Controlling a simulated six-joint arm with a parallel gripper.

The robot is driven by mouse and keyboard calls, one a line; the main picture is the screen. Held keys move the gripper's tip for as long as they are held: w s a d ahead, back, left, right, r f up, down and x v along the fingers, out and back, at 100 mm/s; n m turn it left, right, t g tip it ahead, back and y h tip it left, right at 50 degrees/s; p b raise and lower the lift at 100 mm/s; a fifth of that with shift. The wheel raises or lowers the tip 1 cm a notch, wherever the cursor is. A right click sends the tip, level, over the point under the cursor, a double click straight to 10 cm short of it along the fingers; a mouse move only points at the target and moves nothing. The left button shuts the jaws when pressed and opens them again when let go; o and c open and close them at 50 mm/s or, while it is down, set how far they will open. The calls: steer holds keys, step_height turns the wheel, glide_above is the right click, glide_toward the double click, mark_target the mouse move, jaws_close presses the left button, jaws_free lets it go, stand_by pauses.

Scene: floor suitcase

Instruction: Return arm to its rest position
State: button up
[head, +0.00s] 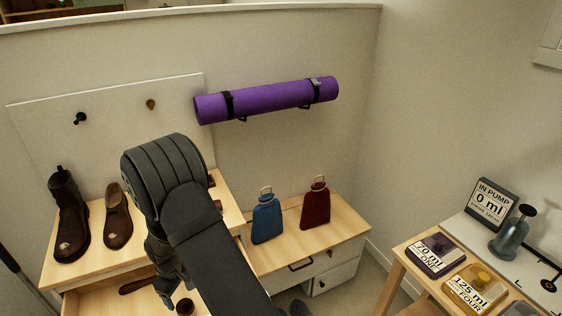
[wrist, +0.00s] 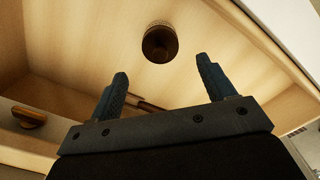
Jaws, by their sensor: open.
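My arm (head: 220,245) reaches across the head view with its wrist bent down over an open wooden drawer (head: 95,302). My gripper (wrist: 160,82) is open, with its two dark fingers apart and nothing between them. In the wrist view a round dark brown jar (wrist: 160,43) lies beyond the fingertips, apart from them, on the light wood. The jar also shows in the head view (head: 185,306), just below the gripper. The fingertips are not clear in the head view.
A blue bottle (head: 267,218) and a red bottle (head: 315,206) stand on the lower cabinet. A purple mat (head: 270,98) hangs on the wall. A table with a pump (head: 512,235) is at right.

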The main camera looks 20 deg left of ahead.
mark_target(183, 302)
step_height(183, 302, down, 10)
steer(key=shift+a+r, duration=0.1)
steer(key=shift+r, duration=1)
